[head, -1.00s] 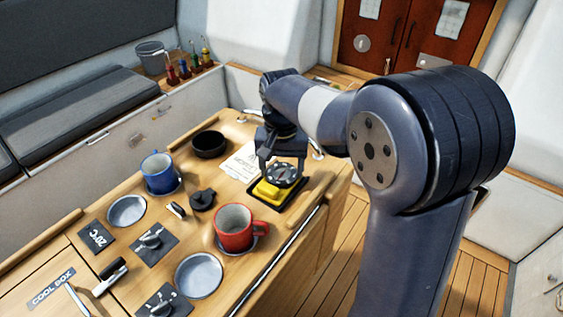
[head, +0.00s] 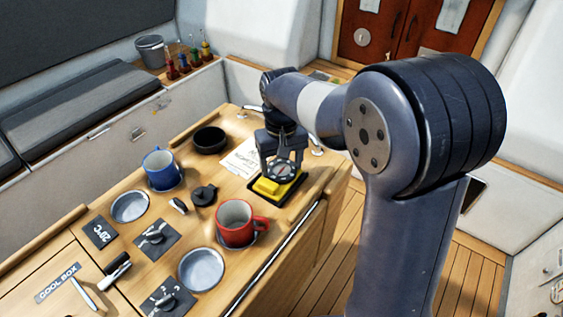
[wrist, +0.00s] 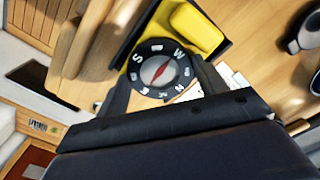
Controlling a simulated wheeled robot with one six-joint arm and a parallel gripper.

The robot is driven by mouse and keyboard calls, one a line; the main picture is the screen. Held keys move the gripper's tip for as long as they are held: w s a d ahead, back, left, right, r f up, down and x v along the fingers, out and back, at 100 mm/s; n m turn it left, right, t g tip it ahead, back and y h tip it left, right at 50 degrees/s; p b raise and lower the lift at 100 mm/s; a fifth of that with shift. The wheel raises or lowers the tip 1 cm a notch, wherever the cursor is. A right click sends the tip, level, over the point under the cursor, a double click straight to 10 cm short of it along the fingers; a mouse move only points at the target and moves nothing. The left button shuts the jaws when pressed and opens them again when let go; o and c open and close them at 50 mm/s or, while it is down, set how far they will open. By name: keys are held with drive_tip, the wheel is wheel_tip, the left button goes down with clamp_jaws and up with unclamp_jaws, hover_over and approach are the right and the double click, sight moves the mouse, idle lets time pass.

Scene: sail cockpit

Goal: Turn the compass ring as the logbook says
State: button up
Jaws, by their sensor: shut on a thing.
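The compass has a yellow body (head: 266,187) and a round black ring (head: 281,171) with white letters, and sits on a dark pad on the wooden counter. In the wrist view the ring (wrist: 175,49) shows S, W and N, around a pale face with a red needle (wrist: 160,70). My gripper (wrist: 163,82) is shut on the ring, one finger on each side. The logbook page (head: 240,157) lies just behind the compass in the head view, partly hidden by my gripper; its writing is too small to read.
A red mug (head: 238,222) stands close in front of the compass. A blue mug (head: 161,169), a black bowl (head: 209,140) and a small black knob-like item (head: 204,195) are to the left. A metal rail (head: 274,263) runs along the counter's front edge.

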drive_tip(key=o, duration=1)
